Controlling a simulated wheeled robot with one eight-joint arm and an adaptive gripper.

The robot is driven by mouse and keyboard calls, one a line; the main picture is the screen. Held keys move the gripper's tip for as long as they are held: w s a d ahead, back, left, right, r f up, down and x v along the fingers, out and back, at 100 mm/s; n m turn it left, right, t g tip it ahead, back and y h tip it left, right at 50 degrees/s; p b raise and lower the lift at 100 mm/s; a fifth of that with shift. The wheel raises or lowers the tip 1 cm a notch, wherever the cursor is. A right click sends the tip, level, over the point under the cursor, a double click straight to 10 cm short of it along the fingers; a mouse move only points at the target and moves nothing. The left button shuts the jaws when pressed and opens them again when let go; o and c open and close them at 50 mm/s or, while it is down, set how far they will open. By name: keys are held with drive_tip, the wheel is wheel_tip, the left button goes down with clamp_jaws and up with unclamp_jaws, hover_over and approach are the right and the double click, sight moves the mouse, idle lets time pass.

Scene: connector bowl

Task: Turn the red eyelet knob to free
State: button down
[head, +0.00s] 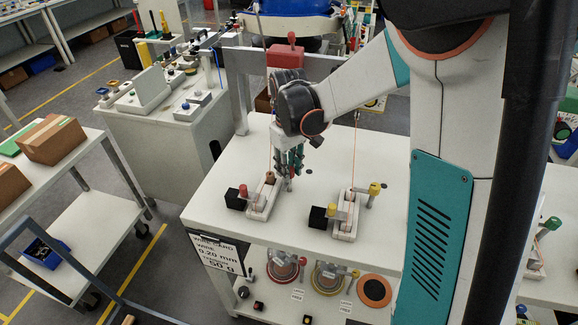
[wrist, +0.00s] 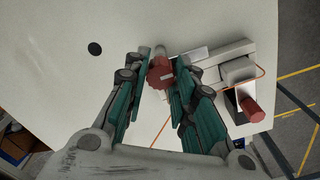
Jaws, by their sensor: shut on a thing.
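The red eyelet knob (wrist: 160,74) is a round knob with a pale mark on its face. It sits at the far end of the pale left fixture (wrist: 230,62) in the wrist view. My gripper (wrist: 161,80) is shut on it, one teal finger on each side. In the head view my gripper (head: 290,172) points down at the white table, just right of the left fixture (head: 262,202). The fingers hide most of the knob there. A separate red cylinder (wrist: 253,109) stands at the fixture's other end, beside a black block; it also shows in the head view (head: 243,190).
A similar fixture with yellow knobs (head: 345,220) stands to the right on the table (head: 215,190). Thin orange lines run up from both fixtures. Spools (head: 283,272) sit on the shelf below. The table's left part is clear.

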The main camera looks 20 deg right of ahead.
drive_tip(key=shift+n, duration=0.3)
drive_tip(key=c, duration=1.3)
unclamp_jaws()
drive_tip(key=shift+c, duration=0.2)
wheel_tip(320, 180, up, 12)
drive_tip(key=s+r+m+t, duration=0.1)
drive_tip(key=s+m+t, duration=0.3)
drive_tip(key=s, duration=1.6)
drive_tip(key=t, duration=0.3)
drive_tip(key=shift+s+d+m, duration=0.25)
drive_tip(key=shift+m, duration=0.15)
